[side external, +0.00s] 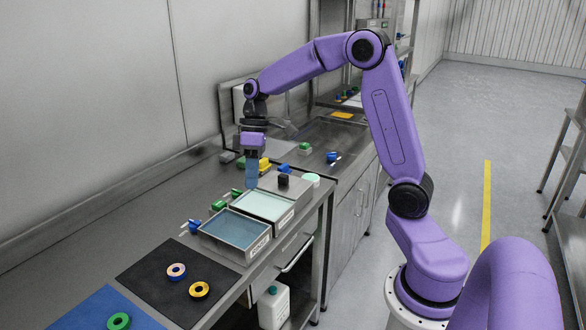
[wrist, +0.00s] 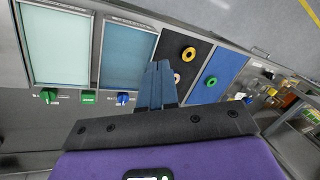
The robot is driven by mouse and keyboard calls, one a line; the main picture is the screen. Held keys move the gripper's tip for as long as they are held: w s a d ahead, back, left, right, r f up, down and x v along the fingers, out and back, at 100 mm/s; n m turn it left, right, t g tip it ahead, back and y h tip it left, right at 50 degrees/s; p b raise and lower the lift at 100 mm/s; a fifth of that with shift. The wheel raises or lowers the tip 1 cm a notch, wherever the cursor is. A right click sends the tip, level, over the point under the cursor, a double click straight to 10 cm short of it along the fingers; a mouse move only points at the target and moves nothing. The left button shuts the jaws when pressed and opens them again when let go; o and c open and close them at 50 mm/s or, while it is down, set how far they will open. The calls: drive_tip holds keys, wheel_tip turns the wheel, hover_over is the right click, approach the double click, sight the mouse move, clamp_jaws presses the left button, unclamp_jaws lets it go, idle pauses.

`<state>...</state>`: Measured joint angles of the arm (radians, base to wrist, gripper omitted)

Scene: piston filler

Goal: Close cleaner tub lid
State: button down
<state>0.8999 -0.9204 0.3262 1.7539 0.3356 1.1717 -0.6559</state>
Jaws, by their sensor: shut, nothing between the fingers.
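A tub with pale green liquid (side external: 262,205) stands on the bench and appears to be the cleaner tub; its front label is too small to read. It also shows in the wrist view (wrist: 54,45), uncovered. A dark flat plate with a black knob (side external: 283,181) lies beside its far end; it may be the lid, but I cannot tell. My gripper (side external: 251,186) points down with its blue fingers together and empty, near the pale tub's back left edge. I cannot tell its height there. The fingers also show in the wrist view (wrist: 157,84).
A blue-filled tub labelled RINSE (side external: 235,230) stands against the pale tub's near side. Green and blue valves (side external: 193,226) lie along the wall side. A black mat (side external: 180,280) with rings and a blue mat (side external: 100,310) are nearer. A round pale-green-topped item (side external: 311,178) stands at the bench edge.

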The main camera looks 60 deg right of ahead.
drive_tip(key=w+d+m+y, duration=0.1)
drive_tip(key=w+d, duration=0.3)
drive_tip(key=d, duration=0.4)
drive_tip(key=m+t+y, duration=0.1)
drive_tip(key=m+t, duration=0.2)
hover_over(293, 179)
drive_tip(key=a, duration=0.3)
wheel_tip(293, 179, down, 3)
drive_tip(key=s+d+f+t, duration=0.2)
drive_tip(key=s+d+t, duration=0.15)
drive_tip(key=d, duration=0.85)
drive_tip(key=shift+m+g, duration=0.4)
drive_tip(key=shift+g, duration=0.05)
drive_tip(key=w+a+f, duration=0.1)
drive_tip(key=a+f, duration=0.1)
drive_tip(key=w+a+f, duration=0.1)
drive_tip(key=a+f, duration=0.1)
drive_tip(key=f, duration=0.1)
drive_tip(key=w+a+f, duration=0.1)
drive_tip(key=a+f, duration=0.1)
drive_tip(key=a, duration=0.1)
drive_tip(key=shift+w+a+f, duration=0.1)
drive_tip(key=shift+w+f, duration=0.15)
drive_tip(key=shift+f, duration=0.05)
drive_tip(key=shift+a, duration=0.95)
drive_tip(key=a, duration=1.3)
drive_tip(key=shift+a, duration=0.1)
